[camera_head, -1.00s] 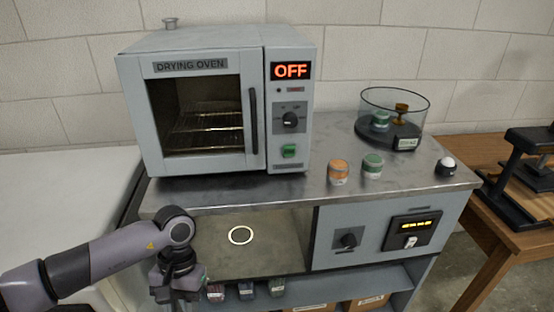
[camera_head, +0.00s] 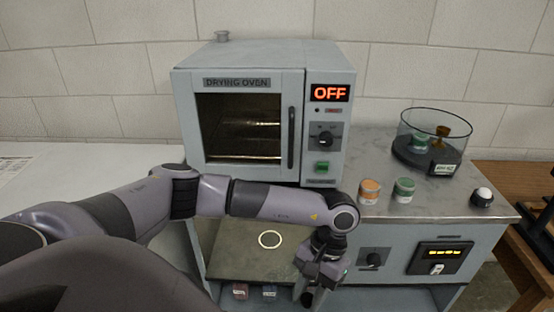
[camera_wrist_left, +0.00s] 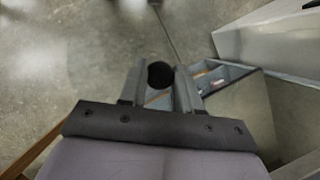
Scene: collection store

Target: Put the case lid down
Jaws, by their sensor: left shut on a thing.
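My left gripper (camera_head: 311,292) points down in front of the workbench, low in the head view. In the left wrist view its fingers (camera_wrist_left: 160,88) are shut on a round black knob (camera_wrist_left: 160,74), which I take to be the case lid's knob. The rest of the lid cannot be made out. A round clear-walled case (camera_head: 402,150) with a dark base stands at the right of the counter. Its top looks open. Inside are a green-topped jar (camera_head: 421,142) and a brass-coloured cup (camera_head: 442,131). My right gripper is out of view.
The drying oven (camera_head: 250,130), door closed, shows OFF. Orange-topped (camera_head: 369,192) and green-topped (camera_head: 403,190) jars and a white-topped button (camera_head: 482,197) stand on the counter (camera_head: 440,207). A pale ring (camera_head: 270,240) marks the recess below. A wooden table is at right.

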